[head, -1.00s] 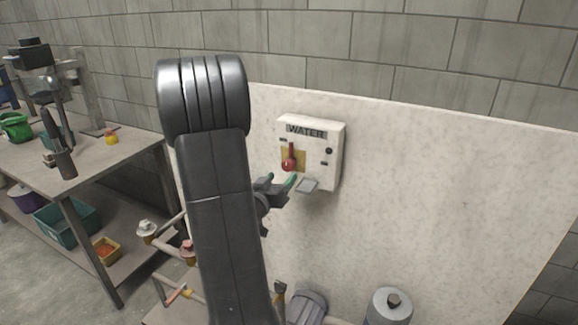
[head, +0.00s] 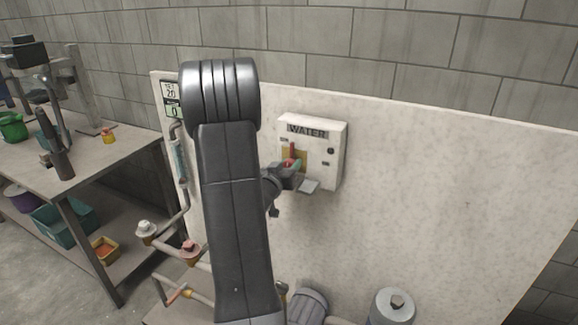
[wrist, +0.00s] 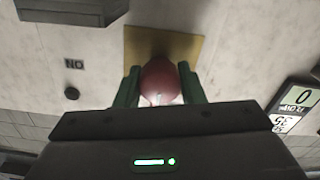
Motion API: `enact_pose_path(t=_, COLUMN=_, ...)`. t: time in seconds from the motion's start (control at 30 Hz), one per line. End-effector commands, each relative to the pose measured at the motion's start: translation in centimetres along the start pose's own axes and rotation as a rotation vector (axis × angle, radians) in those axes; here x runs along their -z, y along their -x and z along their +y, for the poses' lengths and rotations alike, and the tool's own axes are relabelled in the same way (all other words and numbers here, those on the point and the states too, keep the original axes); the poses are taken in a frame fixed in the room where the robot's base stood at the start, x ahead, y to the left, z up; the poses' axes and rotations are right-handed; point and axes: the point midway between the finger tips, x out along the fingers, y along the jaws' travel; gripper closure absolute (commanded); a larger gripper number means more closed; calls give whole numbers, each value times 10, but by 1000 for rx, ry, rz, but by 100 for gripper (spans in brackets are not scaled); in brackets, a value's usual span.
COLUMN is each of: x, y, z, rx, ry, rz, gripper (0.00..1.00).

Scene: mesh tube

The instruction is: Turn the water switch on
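The white water box (head: 335,140), marked WATER, is fixed to the pale panel. Its red switch lever (head: 292,150) shows in front of a yellow plate (wrist: 192,45), with its lower part hidden by my gripper (head: 290,170) in the head view. In the wrist view, the round red knob (wrist: 160,82) sits between the two green fingers of my gripper (wrist: 160,75). The fingers are apart, one on each side of the knob and very close to it; firm contact cannot be made out. A small label (wrist: 75,64), upside down in the wrist view, seems to read ON.
Pipes with valves (head: 188,249) stand at lower left, a grey canister (head: 392,305) at lower right. A workbench (head: 100,150) is at left. The panel right of the box is clear.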

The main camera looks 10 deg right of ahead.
Motion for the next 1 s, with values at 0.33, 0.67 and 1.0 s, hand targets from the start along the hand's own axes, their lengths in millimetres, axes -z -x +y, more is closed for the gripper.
enact_pose_path(t=0.33, x=-2, y=0, z=0, rx=-1, ry=-43, rz=0, gripper=87)
enact_pose_path(t=0.67, x=-6, y=0, z=0, rx=-1, ry=-264, rz=2, gripper=87)
enact_pose_path(t=1.0, x=-5, y=0, z=0, rx=-1, ry=-586, rz=3, gripper=87)
